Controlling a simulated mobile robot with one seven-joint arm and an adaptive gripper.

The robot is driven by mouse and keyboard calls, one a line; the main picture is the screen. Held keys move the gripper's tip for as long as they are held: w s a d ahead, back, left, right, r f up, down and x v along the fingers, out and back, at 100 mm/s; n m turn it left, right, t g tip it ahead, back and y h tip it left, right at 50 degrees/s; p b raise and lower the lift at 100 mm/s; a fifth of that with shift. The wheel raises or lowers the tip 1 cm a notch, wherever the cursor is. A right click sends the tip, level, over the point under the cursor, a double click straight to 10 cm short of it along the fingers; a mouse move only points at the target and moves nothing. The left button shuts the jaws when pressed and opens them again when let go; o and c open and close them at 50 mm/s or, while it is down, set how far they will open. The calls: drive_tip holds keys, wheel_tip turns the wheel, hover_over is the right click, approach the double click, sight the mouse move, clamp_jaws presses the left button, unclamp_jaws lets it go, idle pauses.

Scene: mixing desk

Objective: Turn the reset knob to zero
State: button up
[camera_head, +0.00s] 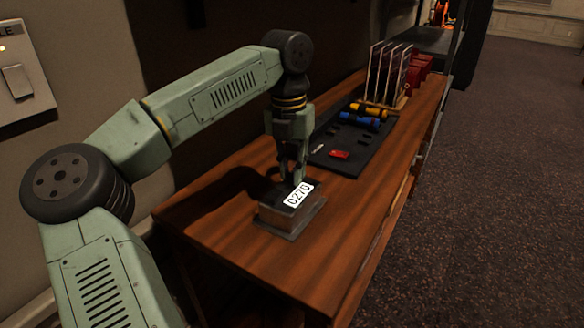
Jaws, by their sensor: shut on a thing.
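A small dark counter box (287,222) sits on the near part of the wooden desk. A white display on it reads what looks like 0270 (299,195). My gripper (292,182) points down at the back left of the box, right behind the display. Its fingers are shut at the box. The reset knob is hidden by the fingers and the display, so only the grip at its place shows.
The wooden desk (350,225) has free room around the box. Behind lies a black tray (345,162) with a red piece (339,155) and blue and yellow cylinders (362,120). Upright panels (388,75) stand farther back. A wall switch (17,80) is at left.

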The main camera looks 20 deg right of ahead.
clamp_jaws()
drive_tip(key=shift+m, duration=0.3)
drive_tip(key=m+p, duration=0.2)
drive_tip(key=shift+r+m, duration=0.1)
drive_tip(key=shift+m, duration=0.3)
drive_tip(key=m+p, duration=0.1)
drive_tip(key=m, duration=0.2)
drive_tip(key=shift+d+m, duration=0.1)
drive_tip(key=shift+m, duration=0.2)
drive_tip(key=m+p, duration=0.1)
drive_tip(key=m, duration=0.2)
drive_tip(key=shift+m, duration=0.3)
drive_tip(key=m+p, duration=0.1)
drive_tip(key=m, duration=0.5)
drive_tip(key=shift+m+y, duration=0.3)
drive_tip(key=m+p, duration=0.1)
drive_tip(key=m, duration=0.4)
drive_tip(key=shift+s, duration=0.1)
drive_tip(key=shift+m, duration=0.3)
